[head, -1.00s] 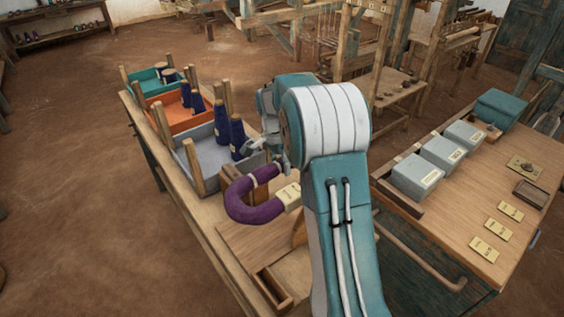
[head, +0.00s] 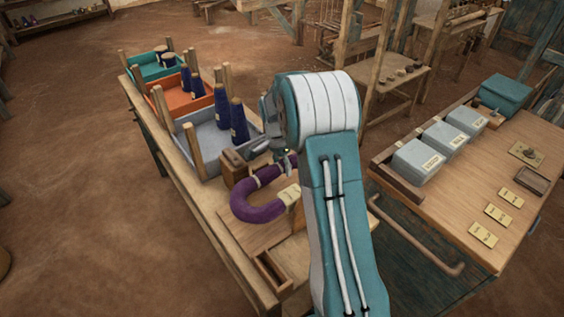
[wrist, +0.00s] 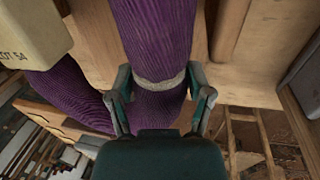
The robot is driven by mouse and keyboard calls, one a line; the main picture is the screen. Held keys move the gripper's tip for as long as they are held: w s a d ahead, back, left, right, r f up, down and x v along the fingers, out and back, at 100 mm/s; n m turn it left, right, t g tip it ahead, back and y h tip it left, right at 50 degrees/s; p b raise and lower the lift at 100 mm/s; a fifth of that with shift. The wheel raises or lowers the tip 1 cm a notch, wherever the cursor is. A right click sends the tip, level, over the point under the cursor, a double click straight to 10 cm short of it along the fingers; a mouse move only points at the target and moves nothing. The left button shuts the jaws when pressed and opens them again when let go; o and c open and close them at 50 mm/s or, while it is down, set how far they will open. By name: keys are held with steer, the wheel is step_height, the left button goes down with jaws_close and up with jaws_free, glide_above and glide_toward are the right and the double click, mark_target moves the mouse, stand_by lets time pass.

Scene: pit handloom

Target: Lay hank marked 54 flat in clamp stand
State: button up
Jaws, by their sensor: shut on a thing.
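The purple hank (head: 257,211) is bent in a U shape over the wooden worktable at centre. Its cream tag (head: 290,194) reads LOT 54 in the wrist view (wrist: 30,35). My gripper (head: 283,162) is shut on one leg of the hank, with its fingers on both sides beside a pale tie band (wrist: 160,83). Wooden parts that look like the clamp stand, with an upright block (head: 236,168), stand behind and below the hank. My arm hides much of them. I cannot tell whether the hank touches the wood.
Grey (head: 205,150), orange (head: 185,100) and teal (head: 150,70) trays with dark blue cones line the table at left. A small open wooden box (head: 272,272) sits at the front. Grey boxes (head: 418,160) and tags stand on the right table.

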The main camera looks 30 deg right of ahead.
mark_target(283, 188)
steer(key=shift+f, duration=3.45)
steer(key=o, duration=1.3)
steer(key=shift+c, duration=0.2)
steer(key=r, duration=0.4)
steer(key=w+r, duration=0.1)
steer(key=r, duration=0.3)
steer(key=w+r, duration=0.1)
steer(key=r, duration=0.2)
steer(key=shift+w+a+r, duration=0.15)
steer(key=shift+a+r, duration=0.05)
steer(key=shift+r, duration=0.2)
